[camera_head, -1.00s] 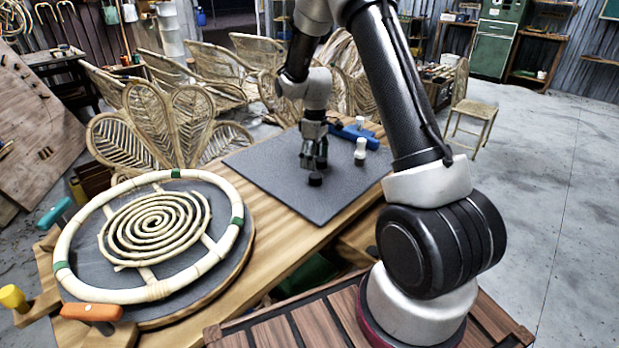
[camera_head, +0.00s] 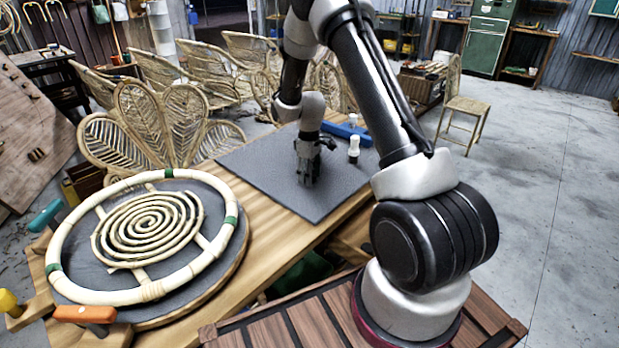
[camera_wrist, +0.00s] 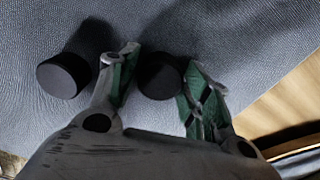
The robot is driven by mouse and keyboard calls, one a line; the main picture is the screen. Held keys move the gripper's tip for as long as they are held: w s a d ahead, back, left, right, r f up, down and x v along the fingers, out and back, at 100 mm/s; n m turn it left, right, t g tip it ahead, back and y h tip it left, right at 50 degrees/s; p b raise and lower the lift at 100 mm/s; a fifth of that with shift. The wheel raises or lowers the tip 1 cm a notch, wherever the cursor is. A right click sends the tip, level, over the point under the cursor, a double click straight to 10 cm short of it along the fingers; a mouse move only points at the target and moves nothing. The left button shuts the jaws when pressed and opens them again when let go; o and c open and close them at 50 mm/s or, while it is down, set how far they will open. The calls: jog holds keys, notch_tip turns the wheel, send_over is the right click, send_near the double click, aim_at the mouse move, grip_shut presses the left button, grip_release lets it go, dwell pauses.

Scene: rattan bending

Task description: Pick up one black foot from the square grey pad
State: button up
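In the wrist view, two short round black feet stand on the grey pad. One foot (camera_wrist: 162,77) is between the two fingers of my gripper (camera_wrist: 161,62). The other foot (camera_wrist: 63,75) stands to the left, outside the left finger. The fingers are spread, with green inner pads beside the foot; I cannot tell whether they touch it. In the head view, my gripper (camera_head: 307,180) points down, low at the square grey pad (camera_head: 252,163), and hides the feet there.
A white-topped bottle-like item (camera_head: 353,149) and a blue tool (camera_head: 345,131) lie behind my gripper. A rattan ring with a spiral (camera_head: 150,228) is on a round board at left. Wooden table (camera_wrist: 285,105) shows beyond the pad's edge.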

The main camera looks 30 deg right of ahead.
jog(key=shift+c, duration=1.4)
